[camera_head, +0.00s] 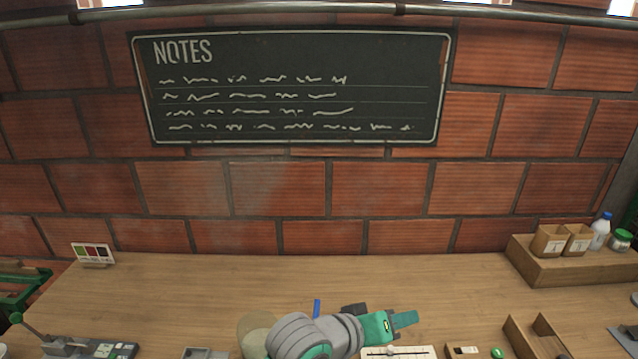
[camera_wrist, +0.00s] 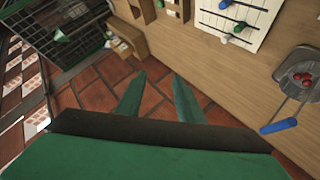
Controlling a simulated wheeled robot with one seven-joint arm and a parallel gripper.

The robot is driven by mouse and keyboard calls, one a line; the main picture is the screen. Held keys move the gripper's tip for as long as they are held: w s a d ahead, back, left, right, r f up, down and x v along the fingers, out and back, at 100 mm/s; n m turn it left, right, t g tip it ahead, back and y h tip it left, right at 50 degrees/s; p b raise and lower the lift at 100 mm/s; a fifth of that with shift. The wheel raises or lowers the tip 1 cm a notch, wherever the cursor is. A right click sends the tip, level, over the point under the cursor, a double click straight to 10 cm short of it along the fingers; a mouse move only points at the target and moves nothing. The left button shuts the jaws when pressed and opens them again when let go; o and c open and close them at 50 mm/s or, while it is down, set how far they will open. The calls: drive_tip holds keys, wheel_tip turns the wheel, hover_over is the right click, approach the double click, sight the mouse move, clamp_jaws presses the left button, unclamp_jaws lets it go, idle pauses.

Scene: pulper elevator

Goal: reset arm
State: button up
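My gripper (camera_head: 404,320) is at the bottom middle of the head view, at the end of my grey and green arm, over the front part of the wooden table (camera_head: 200,285). In the wrist view my gripper (camera_wrist: 158,82) shows two green fingers set apart, with nothing between them. Behind the fingers are reddish floor tiles (camera_wrist: 90,88) and the table's edge. My arm hides part of the table's front.
A metal scoop (camera_wrist: 300,72) with red berries and a blue handle lies on the table, near a white slider panel (camera_wrist: 235,22). A wooden stand (camera_head: 575,268) with small boxes is at right. A green rack (camera_wrist: 60,40) stands beyond the table. The table's back middle is clear.

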drive_tip(key=s+a+f+n+t+y, duration=0.35)
drive_tip(key=s+f+n+t, duration=0.2)
drive_tip(key=f, duration=0.35)
drive_tip(key=s+a+f+n+t+y, duration=0.35)
drive_tip(key=s+f+y, duration=0.2)
drive_tip(key=f, duration=0.35)
drive_tip(key=s+a+f+m, duration=0.1)
drive_tip(key=s+a+m, duration=0.1)
drive_tip(key=s, duration=0.5)
drive_tip(key=s+a+f+m, duration=0.1)
drive_tip(key=s+a+m, duration=0.2)
drive_tip(key=s, duration=0.5)
drive_tip(key=s+a+f+m+y, duration=0.1)
drive_tip(key=s+a+m, duration=0.2)
drive_tip(key=s, duration=0.4)
drive_tip(key=shift+s+a+f+g, duration=0.15)
drive_tip(key=shift+s+f+g, duration=0.15)
drive_tip(key=shift+g, duration=0.1)
